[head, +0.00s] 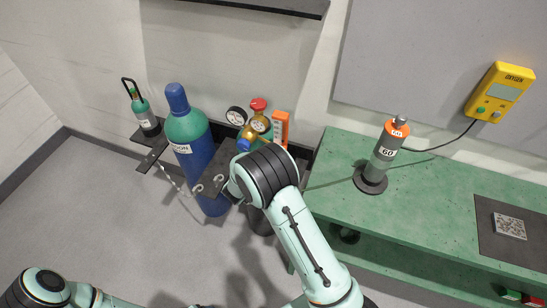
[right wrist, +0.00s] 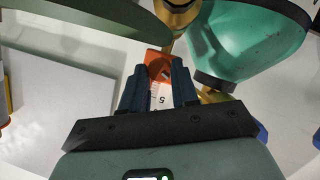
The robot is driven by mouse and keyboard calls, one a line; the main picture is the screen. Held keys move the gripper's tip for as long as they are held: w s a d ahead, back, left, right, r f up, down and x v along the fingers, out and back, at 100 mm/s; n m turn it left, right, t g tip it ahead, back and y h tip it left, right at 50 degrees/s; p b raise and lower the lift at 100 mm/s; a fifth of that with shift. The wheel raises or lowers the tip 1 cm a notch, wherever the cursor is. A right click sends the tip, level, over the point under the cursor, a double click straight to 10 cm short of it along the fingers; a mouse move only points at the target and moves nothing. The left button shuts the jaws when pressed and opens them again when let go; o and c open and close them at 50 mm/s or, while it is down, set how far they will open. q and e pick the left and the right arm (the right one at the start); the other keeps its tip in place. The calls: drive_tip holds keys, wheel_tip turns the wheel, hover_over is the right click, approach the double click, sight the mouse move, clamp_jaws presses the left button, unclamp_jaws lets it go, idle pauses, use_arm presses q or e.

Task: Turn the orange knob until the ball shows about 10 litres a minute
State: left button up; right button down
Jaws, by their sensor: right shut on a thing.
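The flowmeter (head: 280,128) is an orange block with a pale scale, beside the brass regulator (head: 258,124) in the head view. In the right wrist view its pale scale (right wrist: 161,99) shows a 5 between my fingers; the ball cannot be made out. My right gripper (right wrist: 158,72) is shut there, its two dark fingers on either side of an orange part (right wrist: 159,62). The orange knob itself is not clearly distinguishable from the flowmeter's orange body. In the head view my right arm hides the gripper and the flowmeter's lower part. My left gripper is outside both views.
A blue cylinder with green shoulder (head: 186,135) stands left of the regulator, with a small green cylinder (head: 144,112) beyond. The green bench (head: 440,190) on the right carries a grey, orange-topped cylinder (head: 388,146). A yellow oxygen monitor (head: 500,92) hangs on the wall.

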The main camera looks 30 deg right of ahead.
drive_tip(key=n+h, duration=0.1)
drive_tip(key=n, duration=0.1)
drive_tip(key=n+g+h, duration=0.1)
drive_tip(key=n, duration=0.1)
drive_tip(key=shift+w+a+f, duration=0.2)
drive_tip(key=n+h, duration=0.2)
drive_tip(key=n, duration=0.2)
drive_tip(key=shift+f+g, duration=0.15)
drive_tip(key=shift+g, duration=0.15)
idle(0.5)
drive_tip(key=c, duration=0.9)
unclamp_jaws()
drive_tip(key=shift+o, duration=0.2)
